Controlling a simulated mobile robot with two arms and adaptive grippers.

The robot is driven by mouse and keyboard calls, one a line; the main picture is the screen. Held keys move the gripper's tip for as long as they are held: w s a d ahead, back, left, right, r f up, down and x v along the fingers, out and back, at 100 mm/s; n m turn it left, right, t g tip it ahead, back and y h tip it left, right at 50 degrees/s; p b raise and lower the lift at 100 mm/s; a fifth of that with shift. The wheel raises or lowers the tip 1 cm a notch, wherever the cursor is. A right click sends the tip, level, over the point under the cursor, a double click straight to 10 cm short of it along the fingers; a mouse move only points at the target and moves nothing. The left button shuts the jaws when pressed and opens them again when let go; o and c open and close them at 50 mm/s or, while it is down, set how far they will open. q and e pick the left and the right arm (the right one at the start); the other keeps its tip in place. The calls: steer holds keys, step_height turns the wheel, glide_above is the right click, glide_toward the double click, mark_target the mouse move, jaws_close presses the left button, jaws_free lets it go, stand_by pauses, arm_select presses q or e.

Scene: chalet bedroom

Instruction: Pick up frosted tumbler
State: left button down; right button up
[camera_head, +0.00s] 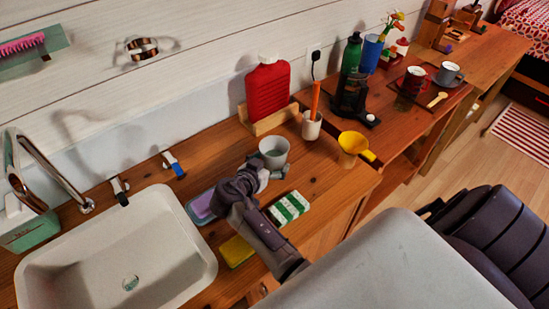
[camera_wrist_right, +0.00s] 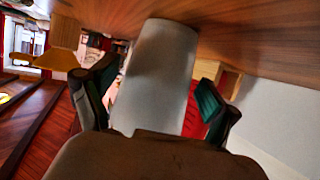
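The frosted tumbler (camera_head: 274,149), pale grey and upright, stands on the wooden counter right of the sink. My right gripper (camera_head: 268,178) is at its near side in the head view, and the forearm comes from below. In the right wrist view, turned upside down, the tumbler (camera_wrist_right: 156,75) fills the middle between the two dark fingers of my right gripper (camera_wrist_right: 155,100). Narrow gaps show on both sides, so the fingers look open around it. The lower part of the tumbler is partly hidden by the gripper in the head view. My left gripper is not in view.
A red bottle (camera_head: 268,90) in a wooden holder stands behind the tumbler. A white cup with an orange stick (camera_head: 312,125) and a yellow cup (camera_head: 352,146) stand to the right. The sink (camera_head: 120,255) is left.

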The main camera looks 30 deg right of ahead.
steer(key=shift+d+f, duration=0.1)
steer(key=shift+d, duration=0.05)
steer(key=c, duration=1)
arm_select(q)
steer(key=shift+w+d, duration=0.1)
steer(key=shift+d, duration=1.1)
arm_select(e)
steer(key=shift+w, duration=0.1)
